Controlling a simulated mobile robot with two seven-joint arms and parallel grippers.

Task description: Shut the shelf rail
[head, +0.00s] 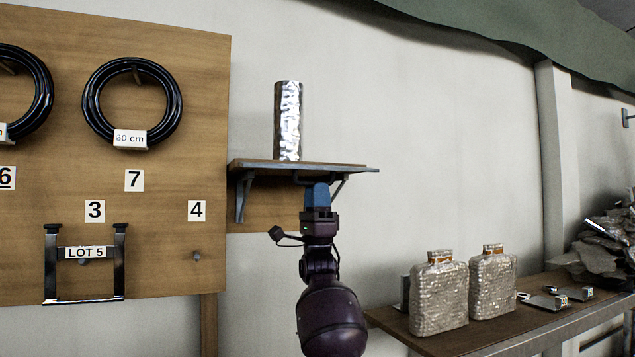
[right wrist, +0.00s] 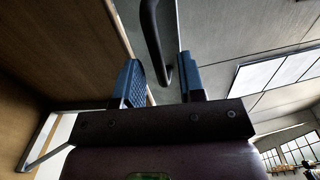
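The wooden shelf (head: 345,166) is fixed to the wall on brackets. A thin dark rail (head: 297,180) shows at its front, just above my right gripper. My right gripper (head: 317,187) is raised to the shelf front with blue fingers pointing up. In the right wrist view the gripper (right wrist: 162,80) is open, its fingers apart. The dark rail (right wrist: 152,30) comes down from the top there, and its bent end appears in the gap between the fingertips. I cannot tell whether a finger touches it. My left gripper is not in view.
A silver cylinder (head: 288,120) stands on the shelf. A wooden board (head: 200,100) with black hoses and number labels is at left. A low table (head: 500,325) with two wrapped bottles is at lower right. The wall right of the shelf is bare.

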